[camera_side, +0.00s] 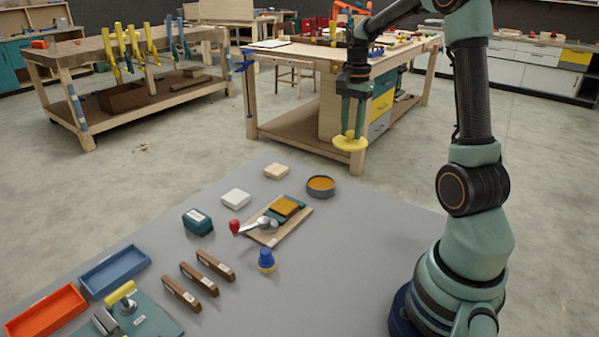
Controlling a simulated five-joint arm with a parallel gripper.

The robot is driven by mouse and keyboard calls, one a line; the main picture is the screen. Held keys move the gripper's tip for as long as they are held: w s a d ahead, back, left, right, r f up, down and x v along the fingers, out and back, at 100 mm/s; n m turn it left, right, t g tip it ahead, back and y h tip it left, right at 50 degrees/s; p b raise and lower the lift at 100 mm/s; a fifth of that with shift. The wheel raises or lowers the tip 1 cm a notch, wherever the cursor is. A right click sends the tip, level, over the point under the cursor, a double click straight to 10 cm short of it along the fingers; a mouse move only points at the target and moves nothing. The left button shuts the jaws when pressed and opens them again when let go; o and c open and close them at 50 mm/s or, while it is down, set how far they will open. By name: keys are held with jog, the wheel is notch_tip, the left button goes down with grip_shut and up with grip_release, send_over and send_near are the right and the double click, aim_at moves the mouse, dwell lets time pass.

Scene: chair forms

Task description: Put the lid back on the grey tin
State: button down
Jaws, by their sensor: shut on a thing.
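The grey tin (320,187) stands open on the grey table near its far edge, with an orange-brown filling showing inside. My gripper (351,131) points down and is shut on a round yellow lid (349,144). It holds the lid in the air, above and a little to the right of the tin in the picture. The lid looks about level and is apart from the tin. The fingertips meet the lid at its top middle.
A wooden board (272,222) with an orange-topped block and a red-handled metal tool lies left of the tin. Near it are a pale wood block (276,171), a white block (236,199), a green box (197,222) and a blue knobbed piece (266,260). The table's right side is clear.

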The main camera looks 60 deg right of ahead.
jog(key=shift+w+a+f, duration=0.1)
jog(key=shift+w+f, duration=1.2)
jog(key=shift+f, duration=0.95)
jog(key=shift+w+a+f, duration=0.1)
jog(key=shift+w+f, duration=1.15)
jog(key=shift+f, duration=1.05)
jog(key=shift+w+a+f, duration=0.1)
jog(key=shift+w+f, duration=1.2)
jog(key=shift+f, duration=0.95)
jog(key=shift+f, duration=0.2)
jog(key=shift+c, duration=0.2)
grip_release()
jog(key=shift+r, duration=0.15)
notch_tip(320, 180, up, 7)
jog(key=shift+c, duration=0.4)
